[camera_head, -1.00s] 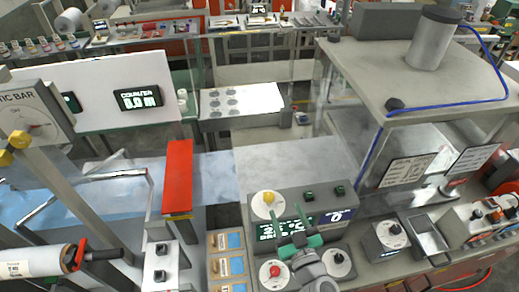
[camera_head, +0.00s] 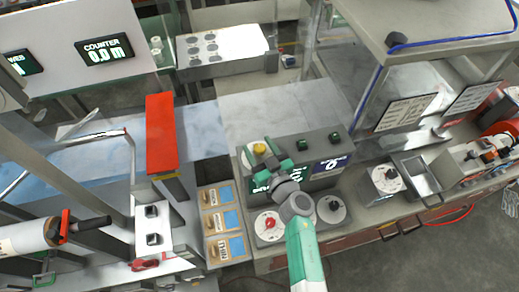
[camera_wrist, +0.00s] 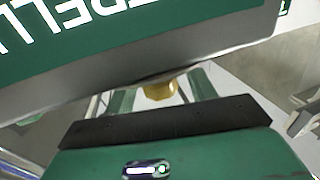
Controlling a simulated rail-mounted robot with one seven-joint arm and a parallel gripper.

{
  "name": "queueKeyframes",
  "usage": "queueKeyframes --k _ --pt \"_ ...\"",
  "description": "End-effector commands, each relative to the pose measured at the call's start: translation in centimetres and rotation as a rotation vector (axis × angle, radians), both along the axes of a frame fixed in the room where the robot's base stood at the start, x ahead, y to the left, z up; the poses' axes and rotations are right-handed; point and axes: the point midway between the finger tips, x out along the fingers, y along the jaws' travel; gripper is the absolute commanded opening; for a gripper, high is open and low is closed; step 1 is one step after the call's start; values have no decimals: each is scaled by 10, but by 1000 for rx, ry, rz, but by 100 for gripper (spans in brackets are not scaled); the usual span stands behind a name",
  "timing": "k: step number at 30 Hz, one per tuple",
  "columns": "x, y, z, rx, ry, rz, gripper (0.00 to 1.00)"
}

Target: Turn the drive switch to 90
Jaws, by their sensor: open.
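A yellow knob on a pale dial (camera_head: 260,149) is at the upper left of the grey control console (camera_head: 322,182). A red knob on a white dial (camera_head: 269,224) and a black knob on a white dial (camera_head: 332,208) are on the console's front. I cannot read which knob is the drive switch. My gripper (camera_head: 270,157) is open near the yellow knob, over the console's display. In the wrist view, the yellow knob (camera_wrist: 160,88) shows between my two green fingers, partly hidden by the console display housing. I cannot tell whether the fingers touch it.
The console's green lettered display (camera_wrist: 120,30) fills the top of the wrist view, close to my gripper. Small labelled wooden boxes (camera_head: 222,220) stand left of the console. A box with a dial (camera_head: 386,178) and a metal tray (camera_head: 418,175) are on the right.

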Motion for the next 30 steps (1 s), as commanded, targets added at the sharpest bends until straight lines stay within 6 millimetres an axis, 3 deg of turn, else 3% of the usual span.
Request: queueKeyframes --k 5,12,13,23,30 --pt "0 0 1 0 0 0 55" --pt "0 0 0 0 0 0 12" --pt "0 0 0 0 0 0 11" --pt "0 1 0 3 0 -59 11" --pt "-1 2 -5 3 -2 -227 11"
